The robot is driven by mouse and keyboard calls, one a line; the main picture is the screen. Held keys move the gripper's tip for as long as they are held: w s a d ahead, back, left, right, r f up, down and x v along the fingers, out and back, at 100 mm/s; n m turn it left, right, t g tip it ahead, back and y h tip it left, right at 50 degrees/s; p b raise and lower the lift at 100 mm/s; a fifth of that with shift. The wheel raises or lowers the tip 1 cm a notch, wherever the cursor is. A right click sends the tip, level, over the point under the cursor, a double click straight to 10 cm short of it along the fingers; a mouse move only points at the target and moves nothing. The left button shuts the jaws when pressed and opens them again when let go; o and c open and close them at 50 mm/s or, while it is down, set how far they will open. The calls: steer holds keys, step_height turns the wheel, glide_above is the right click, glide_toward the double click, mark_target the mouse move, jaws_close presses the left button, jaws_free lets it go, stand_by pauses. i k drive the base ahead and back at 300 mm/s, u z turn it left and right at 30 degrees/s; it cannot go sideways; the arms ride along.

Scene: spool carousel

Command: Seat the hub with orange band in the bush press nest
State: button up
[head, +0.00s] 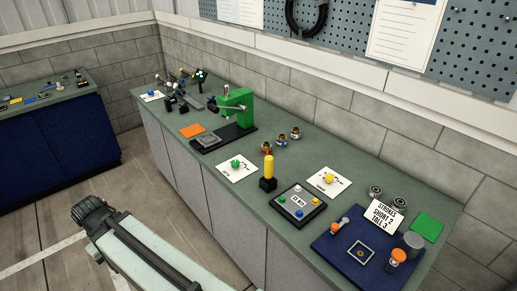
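Three small metal hubs with coloured bands stand in a group on the green bench top, right of the press. The front hub (266,150) looks orange-red, but the bands of the middle hub (281,139) and the back hub (295,133) are too small to tell surely. The green bush press (236,103) stands on a dark base against the back of the bench. Its nest is too small to make out.
A yellow-topped post (268,172), white cards and a button panel (298,205) stand in front of the hubs. A blue mat (335,252) holds parts at the right end.

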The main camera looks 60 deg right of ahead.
mark_target(207, 141)
steer(key=i, duration=0.85)
steer(key=z, duration=0.05)
